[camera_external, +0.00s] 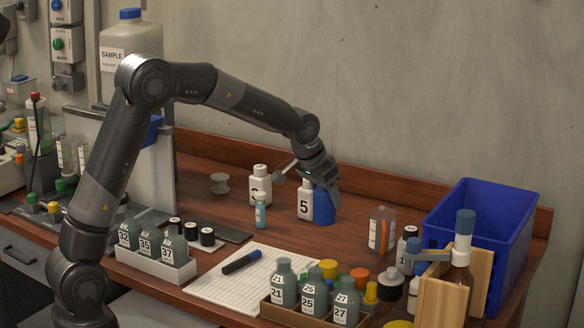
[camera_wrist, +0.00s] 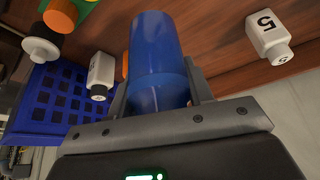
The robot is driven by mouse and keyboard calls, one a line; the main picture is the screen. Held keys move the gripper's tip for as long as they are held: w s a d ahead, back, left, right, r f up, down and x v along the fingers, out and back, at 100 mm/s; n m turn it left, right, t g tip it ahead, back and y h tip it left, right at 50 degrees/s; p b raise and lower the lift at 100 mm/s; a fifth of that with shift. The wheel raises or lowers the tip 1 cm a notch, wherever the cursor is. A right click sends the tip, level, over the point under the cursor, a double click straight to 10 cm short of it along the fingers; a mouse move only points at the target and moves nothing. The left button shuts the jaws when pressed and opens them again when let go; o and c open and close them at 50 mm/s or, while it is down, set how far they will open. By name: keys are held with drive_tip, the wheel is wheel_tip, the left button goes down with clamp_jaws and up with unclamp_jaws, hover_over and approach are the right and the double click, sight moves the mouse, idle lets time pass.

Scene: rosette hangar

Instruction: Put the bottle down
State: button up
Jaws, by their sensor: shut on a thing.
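My gripper (camera_external: 321,177) points down over the right middle of the wooden bench and is shut on a blue bottle (camera_external: 324,208). In the wrist view the blue bottle (camera_wrist: 157,48) sits between the two fingers of my gripper (camera_wrist: 160,92), its smooth blue body reaching out past them. The fingers hide part of its near end. In the external view the bottle looks upright; I cannot tell whether its lower end touches the bench. A white bottle marked 5 (camera_external: 305,207) stands just left of it, and also shows in the wrist view (camera_wrist: 267,38).
Numbered bottles (camera_external: 308,293) fill a front tray. Bare bench (camera_external: 345,248) lies in front of my gripper.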

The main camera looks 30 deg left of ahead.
drive_tip(key=w+a+n+y, duration=0.2)
drive_tip(key=a+n, duration=0.2)
drive_tip(key=a, duration=1.2)
drive_tip(key=w+a+n+y, duration=0.2)
drive_tip(key=a+n, duration=0.3)
drive_tip(key=a, duration=1)
drive_tip(key=shift+w+a+f, duration=0.65)
drive_tip(key=shift+a+f, duration=1.15)
drive_tip(key=shift+a, duration=0.1)
drive_tip(key=shift+w+a+f, duration=0.6)
drive_tip(key=shift+a+f, duration=1.2)
drive_tip(key=shift+a, duration=0.05)
drive_tip(key=shift+w+a+f, duration=0.65)
drive_tip(key=shift+a+f, duration=1.15)
drive_tip(key=shift+a, duration=0.1)
drive_tip(key=o, duration=0.9)
drive_tip(key=shift+f, duration=0.15)
drive_tip(key=shift+o, duration=0.2)
